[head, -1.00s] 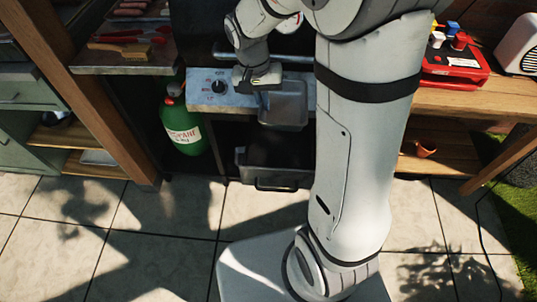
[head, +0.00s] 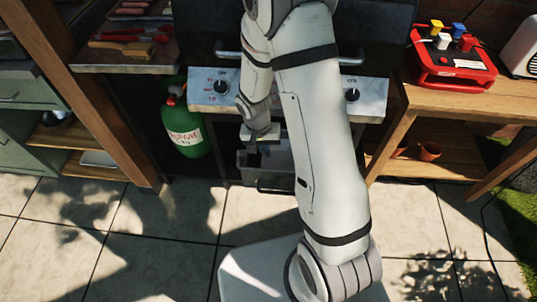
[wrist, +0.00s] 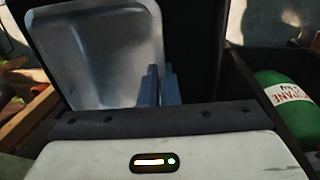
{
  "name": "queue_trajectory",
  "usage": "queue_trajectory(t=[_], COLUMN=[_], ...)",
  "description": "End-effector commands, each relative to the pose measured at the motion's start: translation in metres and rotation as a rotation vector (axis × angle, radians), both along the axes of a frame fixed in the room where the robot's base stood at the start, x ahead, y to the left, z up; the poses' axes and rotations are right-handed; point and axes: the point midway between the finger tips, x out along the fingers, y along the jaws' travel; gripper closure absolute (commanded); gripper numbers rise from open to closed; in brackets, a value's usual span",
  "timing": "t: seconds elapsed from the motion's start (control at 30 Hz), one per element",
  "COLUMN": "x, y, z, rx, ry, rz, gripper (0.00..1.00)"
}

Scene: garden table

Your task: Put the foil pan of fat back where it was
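The grey foil pan (wrist: 100,50) fills the upper left of the wrist view. My gripper (wrist: 160,85) has its fingers close together at the pan's right edge, shut on its rim. In the head view my gripper (head: 262,136) is low in front of the grill, below its control panel (head: 205,100). The pan (head: 278,158) shows there only partly, behind my arm, at the dark open tray (head: 247,176) under the grill. I cannot tell whether the pan touches that tray. What lies inside the pan is not visible.
A green propane tank (head: 186,130) stands left of the tray, beside a wooden post (head: 110,120). A wooden side table (head: 460,100) with a red toolbox-like case (head: 450,68) is at right. The tiled floor in front is clear.

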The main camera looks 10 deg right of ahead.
Motion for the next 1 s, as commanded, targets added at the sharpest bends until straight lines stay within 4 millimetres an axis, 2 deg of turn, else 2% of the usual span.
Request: queue_trajectory(t=[0.1, 0.2, 0.57, 0.87, 1.0], x=[-0.001, -0.001, 0.0, 0.0, 0.0], y=[0.0, 0.0, 0.001, 0.001, 0.001], z=[-0.02, -0.03, -0.034, -0.032, -0.032], rx=[-0.001, -0.001, 0.0, -0.001, -0.001], ry=[0.005, 0.004, 0.001, 0.002, 0.002], rz=[0.0, 0.001, 0.001, 0.002, 0.002], gripper=[1.0, 1.0, 1.0, 0.76, 0.76])
